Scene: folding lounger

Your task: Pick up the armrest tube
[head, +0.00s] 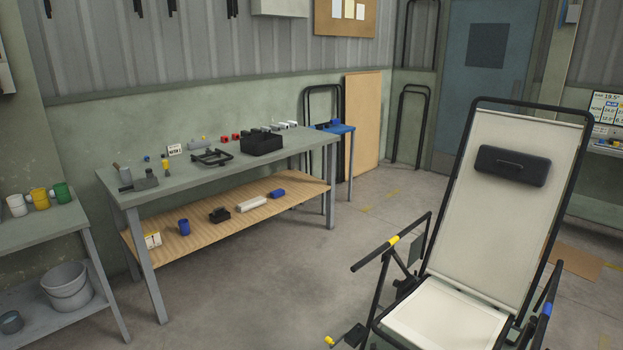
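A folding lounger with a cream seat and backrest (510,190) and a black tube frame stands at the right. Along its left side runs a black armrest tube (372,257) with a yellow band, slanting up to the right above the frame. A second armrest bar (538,327) with a blue band shows on the right side, cut by the bottom edge. I cannot tell from this view which tube is meant, or whether either is loose. Neither of my grippers is in view.
A workbench (110,182) at centre left carries a black bin (262,143), a black bracket (211,157) and small parts. A lower shelf (225,213) holds a blue cup. A side table (35,235) with cups stands at far left. Floor between bench and lounger is clear.

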